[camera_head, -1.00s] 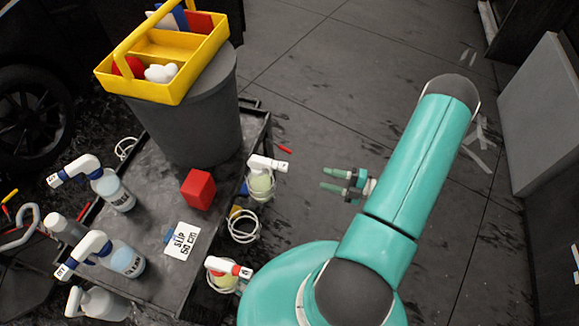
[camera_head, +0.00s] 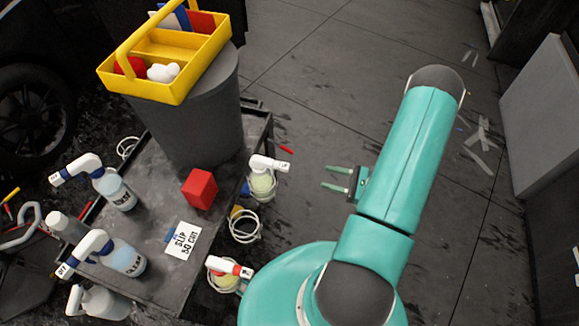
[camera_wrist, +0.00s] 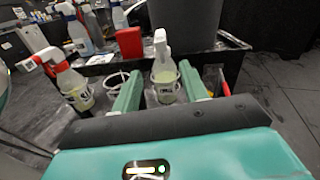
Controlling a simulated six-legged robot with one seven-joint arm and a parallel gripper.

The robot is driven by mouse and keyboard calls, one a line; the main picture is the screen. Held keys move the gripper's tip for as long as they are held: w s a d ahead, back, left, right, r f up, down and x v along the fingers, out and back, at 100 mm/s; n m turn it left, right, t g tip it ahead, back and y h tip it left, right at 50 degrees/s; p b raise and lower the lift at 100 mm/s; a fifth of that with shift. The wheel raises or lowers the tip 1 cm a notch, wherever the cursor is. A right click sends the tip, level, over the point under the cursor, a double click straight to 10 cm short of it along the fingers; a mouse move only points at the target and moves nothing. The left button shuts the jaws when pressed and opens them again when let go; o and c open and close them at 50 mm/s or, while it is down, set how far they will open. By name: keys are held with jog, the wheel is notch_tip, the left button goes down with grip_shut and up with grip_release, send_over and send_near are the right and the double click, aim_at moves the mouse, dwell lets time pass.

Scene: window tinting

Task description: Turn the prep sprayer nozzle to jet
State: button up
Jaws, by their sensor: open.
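Several spray bottles are in view; I cannot tell by label which is the prep sprayer. One with a white head (camera_head: 262,181) sits in a wire ring on the cart's right side. It also shows upright in the wrist view (camera_wrist: 164,85). A second ringed bottle has a red and white head (camera_head: 229,269); it stands at the left in the wrist view (camera_wrist: 74,87). Blue-collared bottles (camera_head: 119,194) (camera_head: 123,260) stand on the cart's left. My gripper (camera_head: 325,177) is open and empty, right of the ringed bottles. In the wrist view the white-headed bottle appears between its fingers, some distance ahead.
The dark cart (camera_head: 160,275) carries a grey bin (camera_head: 190,125) with a yellow caddy (camera_head: 167,67) on top, a red block (camera_head: 200,188) and a lettered card (camera_head: 182,240). The floor right of the cart is open.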

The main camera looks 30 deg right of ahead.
jog(key=x, duration=1.3)
jog(key=shift+w+a, duration=0.25)
jog(key=shift+w, duration=0.05)
grip_shut()
jog(key=shift+m, duration=0.7)
grip_release()
jog(key=shift+d, duration=0.1)
send_near(289, 167)
jog(key=v, duration=0.4)
jog(key=shift+w+f, duration=0.1)
